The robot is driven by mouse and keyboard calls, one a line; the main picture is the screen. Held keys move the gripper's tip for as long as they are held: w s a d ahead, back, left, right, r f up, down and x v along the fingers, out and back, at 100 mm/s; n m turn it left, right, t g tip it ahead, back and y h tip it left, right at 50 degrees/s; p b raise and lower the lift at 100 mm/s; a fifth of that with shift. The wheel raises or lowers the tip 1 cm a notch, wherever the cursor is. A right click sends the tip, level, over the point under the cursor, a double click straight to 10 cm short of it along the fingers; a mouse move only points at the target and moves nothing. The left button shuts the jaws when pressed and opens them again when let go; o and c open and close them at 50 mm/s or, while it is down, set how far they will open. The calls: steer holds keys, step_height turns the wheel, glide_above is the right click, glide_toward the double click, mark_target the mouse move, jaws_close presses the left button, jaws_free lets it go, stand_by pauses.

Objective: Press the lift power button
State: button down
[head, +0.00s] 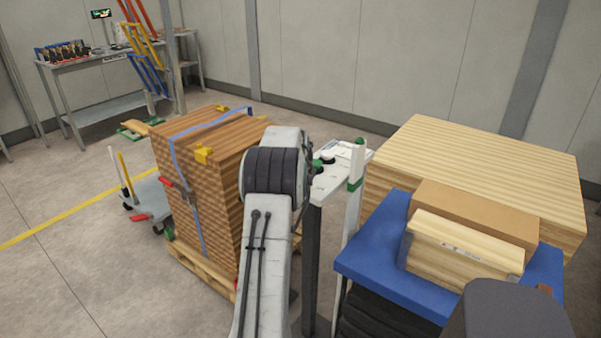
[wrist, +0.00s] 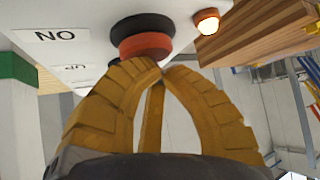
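In the wrist view a white control panel (wrist: 85,15) shows a round button with a red cap and black collar (wrist: 145,45). A label (wrist: 55,36) beside it reads ON upside down. An orange lamp (wrist: 207,21) is lit near the panel edge. My gripper (wrist: 161,66) has yellow ribbed fingers with their tips together, shut and empty. The tips overlap the button's edge in the picture; I cannot tell whether they touch it. In the head view the panel (head: 334,178) stands beyond my arm, which hides my gripper and the red button.
A strapped stack of brown boards (head: 190,180) on a pallet stands left of my arm. To the right are a blue-topped table (head: 385,262) with a wooden box and a pale wood stack (head: 480,165). A green-banded post (head: 355,180) stands beside the panel.

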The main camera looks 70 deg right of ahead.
steer(key=shift+f, duration=0.2)
stand_by(0.5)
steer(key=shift+a+f+b, duration=0.1)
steer(key=shift+f+b, duration=0.3)
steer(key=shift+b, duration=0.1)
steer(key=shift+f, duration=0.1)
steer(key=shift+r, duration=0.3)
stand_by(0.3)
steer(key=shift+r+p, duration=2.45)
steer(key=shift+r, duration=0.75)
